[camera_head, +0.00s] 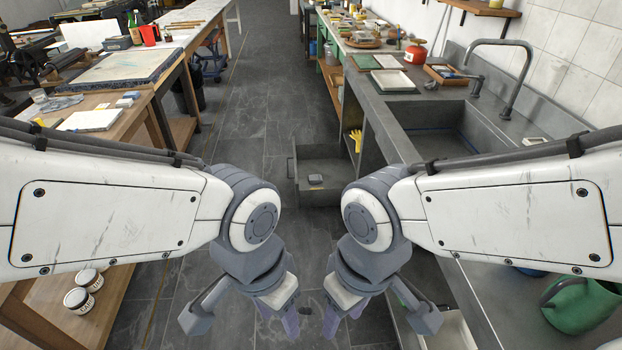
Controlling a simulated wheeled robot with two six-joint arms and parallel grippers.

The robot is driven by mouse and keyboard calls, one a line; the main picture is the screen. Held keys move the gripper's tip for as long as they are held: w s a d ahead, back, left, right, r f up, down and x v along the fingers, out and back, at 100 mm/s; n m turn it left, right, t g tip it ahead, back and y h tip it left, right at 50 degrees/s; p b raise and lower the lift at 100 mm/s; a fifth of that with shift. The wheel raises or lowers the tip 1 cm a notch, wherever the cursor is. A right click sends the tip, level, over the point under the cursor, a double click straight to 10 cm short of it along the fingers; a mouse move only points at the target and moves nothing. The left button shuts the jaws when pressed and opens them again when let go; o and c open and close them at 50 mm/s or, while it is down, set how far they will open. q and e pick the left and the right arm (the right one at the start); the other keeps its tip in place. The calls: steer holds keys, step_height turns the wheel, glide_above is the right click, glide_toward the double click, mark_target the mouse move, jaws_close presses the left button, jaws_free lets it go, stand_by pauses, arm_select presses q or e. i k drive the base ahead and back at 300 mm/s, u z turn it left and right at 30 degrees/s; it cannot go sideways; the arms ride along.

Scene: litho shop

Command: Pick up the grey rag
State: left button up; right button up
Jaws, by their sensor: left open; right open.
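A crumpled blue-grey cloth (62,103), which looks like the grey rag, lies on the left wooden bench beside a glass jar. A small grey item (315,179) lies in the open grey drawer (330,160); I cannot tell if it is cloth or a block. My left gripper (278,315) is open and empty, low in the middle of the view over the floor. My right gripper (343,313) is open and empty just right of it. Both are apart from the cloth and the drawer.
The left bench (135,100) bears a stone slab, a white block and a red cup. A yellow glove (355,139) hangs by the drawer. A green watering can (580,305) stands lower right. The aisle floor (268,95) is clear.

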mark_target(315, 178)
steer(key=u, duration=0.05)
steer(key=i, duration=1.6)
steer(key=u, duration=0.35)
steer(key=i, duration=1.9)
steer(key=u, duration=0.2)
